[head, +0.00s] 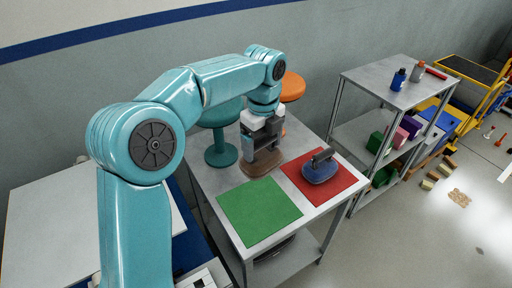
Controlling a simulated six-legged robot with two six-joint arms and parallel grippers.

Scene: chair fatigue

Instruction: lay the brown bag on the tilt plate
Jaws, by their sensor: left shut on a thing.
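My left gripper (262,163) reaches down over the grey table (216,170) and is shut on the brown bag (262,191). The fingers hide the upper part of the bag. The bag is low over the table, behind the gap between a green plate (259,212) and a red plate (331,184); I cannot tell whether it touches the table. A blue bag (320,170) with a dark handle lies on the red plate. The green plate is bare. I cannot tell which of them is the tilt plate. My right gripper is not in view.
A metal shelf (372,75) with bottles and coloured boxes stands at the right. Small blocks (432,180) lie on the floor beyond it.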

